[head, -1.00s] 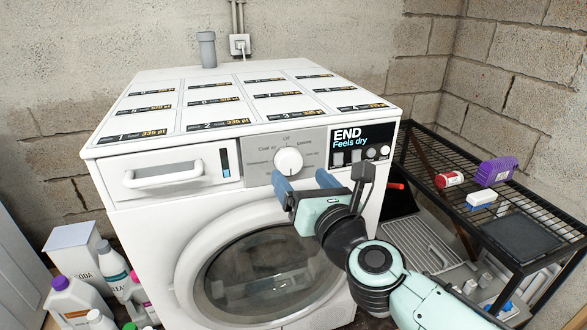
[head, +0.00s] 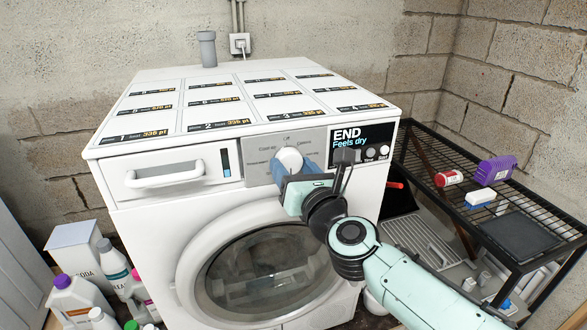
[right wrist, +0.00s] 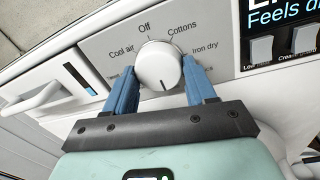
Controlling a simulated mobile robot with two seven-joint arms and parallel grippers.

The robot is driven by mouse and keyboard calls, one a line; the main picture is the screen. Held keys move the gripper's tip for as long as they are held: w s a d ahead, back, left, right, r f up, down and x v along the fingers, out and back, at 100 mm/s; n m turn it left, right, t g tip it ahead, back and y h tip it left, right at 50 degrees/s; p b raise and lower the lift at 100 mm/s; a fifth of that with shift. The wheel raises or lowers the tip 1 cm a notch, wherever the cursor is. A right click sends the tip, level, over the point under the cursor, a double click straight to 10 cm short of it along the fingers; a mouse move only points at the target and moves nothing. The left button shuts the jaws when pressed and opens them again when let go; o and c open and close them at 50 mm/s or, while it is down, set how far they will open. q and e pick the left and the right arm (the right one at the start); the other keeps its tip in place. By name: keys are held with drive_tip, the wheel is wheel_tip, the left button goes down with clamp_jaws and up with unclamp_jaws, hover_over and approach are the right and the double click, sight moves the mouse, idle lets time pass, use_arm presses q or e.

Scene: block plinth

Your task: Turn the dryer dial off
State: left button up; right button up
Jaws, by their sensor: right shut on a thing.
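The white round dial (head: 290,159) sits on the grey control panel of the dryer (head: 250,215). In the right wrist view the dial (right wrist: 158,66) has labels around it, with "Off" at the top, "Cool air" at left and "Cottons" and "Iron dry" at right. A dark mark shows on the dial's lower edge. My right gripper (head: 293,170) has its blue fingers on both sides of the dial and is shut on it. In the right wrist view the fingers (right wrist: 163,85) flank the dial. My left gripper is not in view.
The lit display (head: 350,138) reads "END Feels dry", with buttons below. A detergent drawer (head: 170,178) is left of the dial. A black wire rack (head: 465,215) stands at right, and bottles (head: 75,297) stand on the floor at left.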

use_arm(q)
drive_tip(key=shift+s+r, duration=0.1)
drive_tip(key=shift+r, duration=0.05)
